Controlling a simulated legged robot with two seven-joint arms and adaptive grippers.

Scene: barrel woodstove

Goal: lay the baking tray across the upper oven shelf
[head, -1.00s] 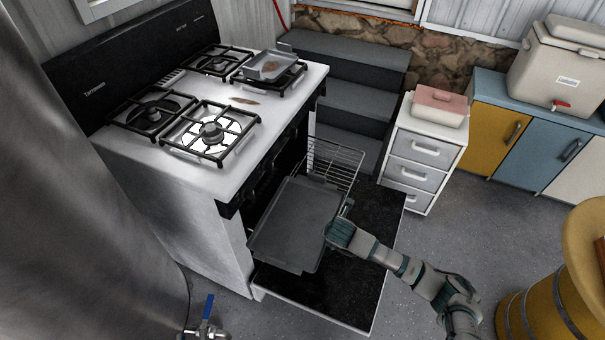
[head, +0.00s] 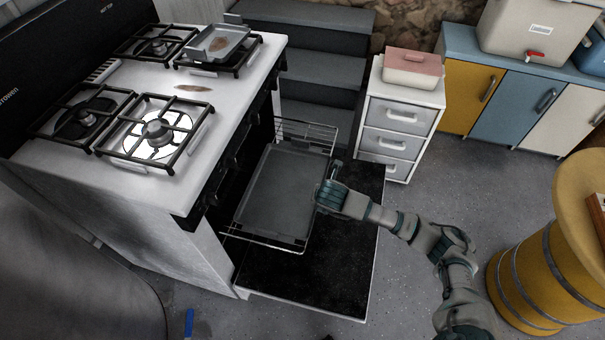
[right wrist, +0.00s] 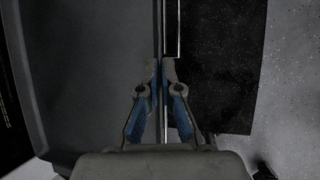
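The dark grey baking tray (head: 280,190) lies roughly level over the pulled-out wire oven shelf (head: 306,131) in the head view. Shelf wires show behind it and along its near edge. It appears to rest on the shelf, but contact underneath is hidden. My right gripper (head: 325,192) is at the tray's right rim. In the right wrist view my right gripper (right wrist: 160,68) has its fingers close together on either side of the rim of the tray (right wrist: 100,70), with a shelf rail just beside it. My left gripper is not in view.
The open oven door (head: 325,265) lies flat below the shelf. The stove top (head: 190,95) carries burners and a small metal pan (head: 218,42). Grey steps (head: 315,70), a drawer unit (head: 395,125) and a yellow barrel (head: 535,280) stand around.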

